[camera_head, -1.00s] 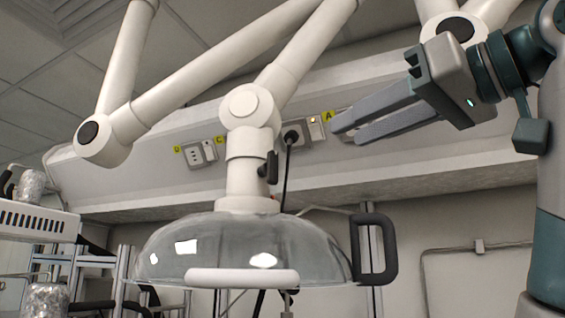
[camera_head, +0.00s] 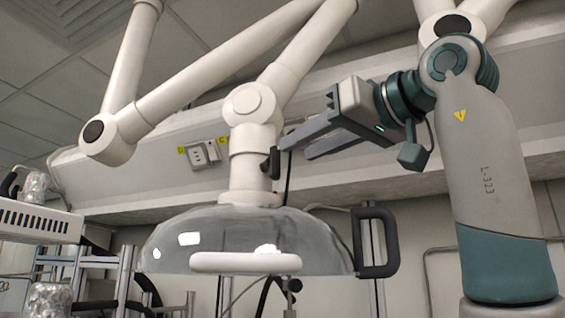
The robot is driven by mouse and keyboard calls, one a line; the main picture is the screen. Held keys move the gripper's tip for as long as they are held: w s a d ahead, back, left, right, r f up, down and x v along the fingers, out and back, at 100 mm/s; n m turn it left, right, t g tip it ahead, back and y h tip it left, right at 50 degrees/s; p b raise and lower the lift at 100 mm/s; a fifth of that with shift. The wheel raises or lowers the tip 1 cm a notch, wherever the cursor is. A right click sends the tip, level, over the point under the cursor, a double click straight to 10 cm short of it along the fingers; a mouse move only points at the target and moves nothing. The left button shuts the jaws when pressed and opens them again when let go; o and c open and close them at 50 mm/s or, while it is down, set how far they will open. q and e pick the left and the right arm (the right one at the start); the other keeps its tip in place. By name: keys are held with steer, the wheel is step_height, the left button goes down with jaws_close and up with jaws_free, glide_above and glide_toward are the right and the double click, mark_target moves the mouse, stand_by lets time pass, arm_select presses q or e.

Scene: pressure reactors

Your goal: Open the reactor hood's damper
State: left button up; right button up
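The reactor hood (camera_head: 250,235) is a clear dome with a white front bar, hanging from a white jointed extraction arm. The damper (camera_head: 271,163) is a small black lever on the right side of the white neck above the dome. Nothing shows between the fingers. My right gripper is not in view.
A black handle (camera_head: 376,243) sticks out from the dome's right side. White extraction arm tubes (camera_head: 215,75) cross above. A wall panel with sockets (camera_head: 203,154) runs behind. A white vented box (camera_head: 38,222) and metal frames stand at the left.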

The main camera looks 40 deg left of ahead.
mark_target(278, 158)
arm_select(q)
steer(key=a, duration=0.4)
steer(key=a+b, duration=0.1)
steer(key=a, duration=0.1)
steer(key=shift+w+a, duration=0.25)
steer(key=shift+w, duration=0.15)
jaws_close()
